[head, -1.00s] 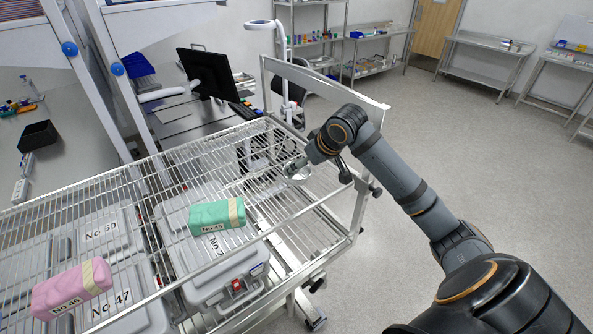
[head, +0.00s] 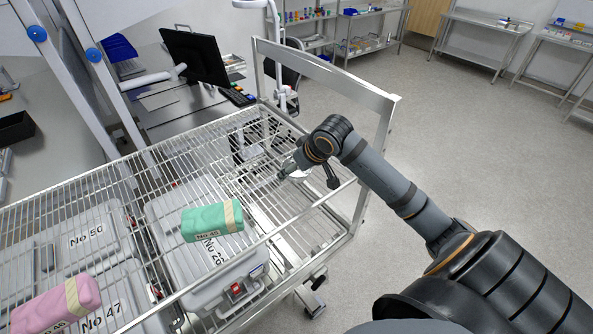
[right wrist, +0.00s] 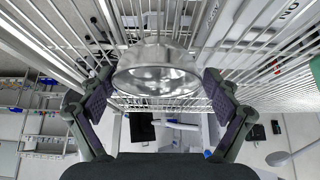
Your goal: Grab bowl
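A shiny round metal bowl (right wrist: 158,76) sits at the wire rack in the right wrist view, its rim facing the camera. My right gripper (right wrist: 160,98) is open, with one dark-padded finger on each side of the bowl. I cannot tell whether either finger touches it; gaps seem to show on both sides. In the head view my right gripper (head: 286,170) is low over the far right part of the rack, and the bowl (head: 299,175) is mostly hidden by it. My left gripper is out of view.
The wire rack cart (head: 110,183) has a raised metal end frame (head: 330,70) beyond my right arm. A green pack (head: 212,221) and a pink pack (head: 55,305) lie to the left, with grey numbered boxes (head: 190,262). Open floor lies right.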

